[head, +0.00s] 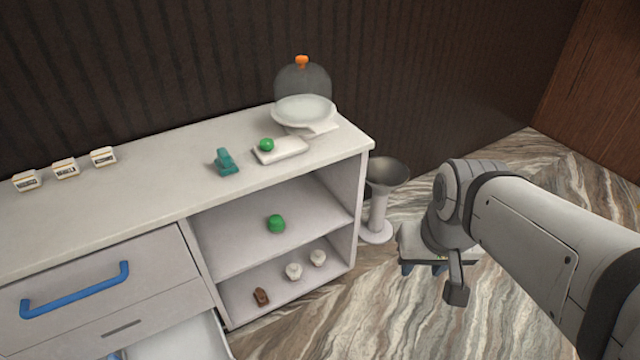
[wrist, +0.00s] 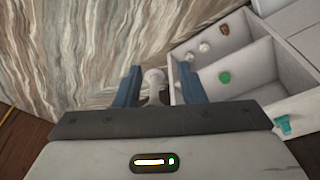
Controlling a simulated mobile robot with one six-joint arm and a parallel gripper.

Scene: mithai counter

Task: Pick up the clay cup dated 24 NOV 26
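No cup with a readable date shows in either view, so I cannot tell which thing is the clay cup dated 24 NOV 26. On the lower shelf of the counter are a small brown object (head: 261,297) and two small whitish rounded pieces (head: 293,271) (head: 317,257); they also show in the wrist view, brown (wrist: 224,29) and whitish (wrist: 204,47). My gripper (head: 424,268) hangs right of the counter, apart from the shelves. Its blue fingers (wrist: 157,88) are spread with nothing held between them; a pale stand shows beyond.
The counter (head: 130,195) carries three labelled boxes (head: 66,168), a teal object (head: 224,162), a green ball (head: 266,145) on a white block, and a plate (head: 303,109) before a dome (head: 302,80). A green piece (head: 275,224) sits on the upper shelf. A funnel-topped stand (head: 378,213) and open drawer (head: 180,342) are nearby.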

